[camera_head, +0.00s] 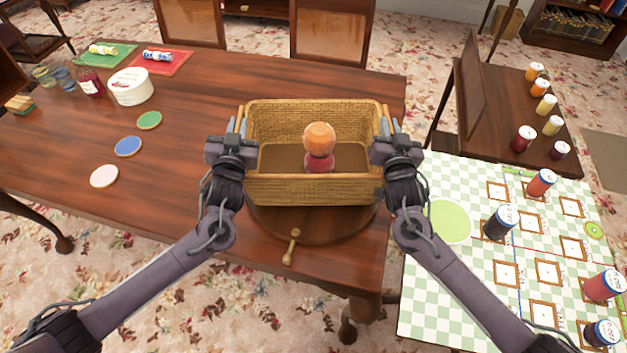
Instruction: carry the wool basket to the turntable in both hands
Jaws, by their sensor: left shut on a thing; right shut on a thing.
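The wool basket (300,190) is a rectangular wicker basket in the middle of the head view. An orange ball of wool (319,136) sits above a red one (319,163) inside it. The basket is over the round wooden turntable (310,225) near the table's right end; I cannot tell whether it touches it. My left gripper (237,130) is shut on the basket's left end. My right gripper (388,130) is shut on its right end. The basket looks level.
The wooden table (200,190) has a small wooden handle (292,246) in front of the turntable. Three round coasters (128,146), a white round box (130,87) and jars are at left. A checked cloth (460,280) with several cans lies at right. Chairs (330,32) stand behind.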

